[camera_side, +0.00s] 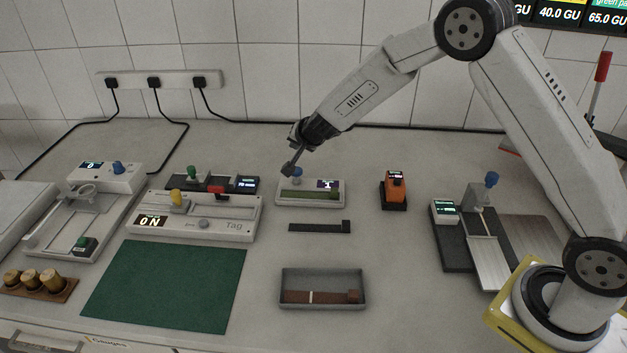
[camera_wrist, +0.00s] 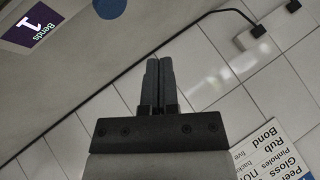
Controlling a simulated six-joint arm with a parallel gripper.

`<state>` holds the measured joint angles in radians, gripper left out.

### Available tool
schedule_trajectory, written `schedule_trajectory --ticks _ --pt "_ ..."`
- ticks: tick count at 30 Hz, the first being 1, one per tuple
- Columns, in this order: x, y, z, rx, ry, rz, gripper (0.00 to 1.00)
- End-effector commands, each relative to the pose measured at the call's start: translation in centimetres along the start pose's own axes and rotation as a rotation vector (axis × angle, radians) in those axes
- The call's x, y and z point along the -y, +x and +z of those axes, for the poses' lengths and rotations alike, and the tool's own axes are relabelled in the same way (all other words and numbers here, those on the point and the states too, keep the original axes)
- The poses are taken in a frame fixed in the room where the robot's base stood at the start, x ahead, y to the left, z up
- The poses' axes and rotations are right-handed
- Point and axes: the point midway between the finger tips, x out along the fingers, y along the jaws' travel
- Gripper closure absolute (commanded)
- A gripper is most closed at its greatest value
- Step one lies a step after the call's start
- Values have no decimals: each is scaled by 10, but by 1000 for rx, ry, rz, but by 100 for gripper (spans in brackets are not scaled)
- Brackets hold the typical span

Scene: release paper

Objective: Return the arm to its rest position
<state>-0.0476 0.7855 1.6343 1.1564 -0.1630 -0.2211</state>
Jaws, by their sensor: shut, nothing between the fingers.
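My gripper (camera_side: 288,168) is at the end of my arm, above the back of the table. Its tip is near the blue knob (camera_side: 297,175) of a small white device (camera_side: 335,198) with a purple display; I cannot tell whether it touches. In the wrist view the two dark fingers of my gripper (camera_wrist: 159,62) lie side by side, shut and empty. That view also shows the purple display (camera_wrist: 33,25), reading "Bends 1", and part of the blue knob (camera_wrist: 109,8).
A grey tray (camera_side: 323,303) holds a brown strip. An orange device (camera_side: 395,190) stands to the right. A dark machine (camera_side: 450,243) stands near my base. Open table lies between the tray and that machine.

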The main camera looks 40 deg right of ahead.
Motion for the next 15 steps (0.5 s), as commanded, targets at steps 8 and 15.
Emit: schedule_trajectory --ticks 8,15 --pt "-4 -26 6 52 -88 -14 100" --pt "-25 -81 25 171 -280 -21 100"
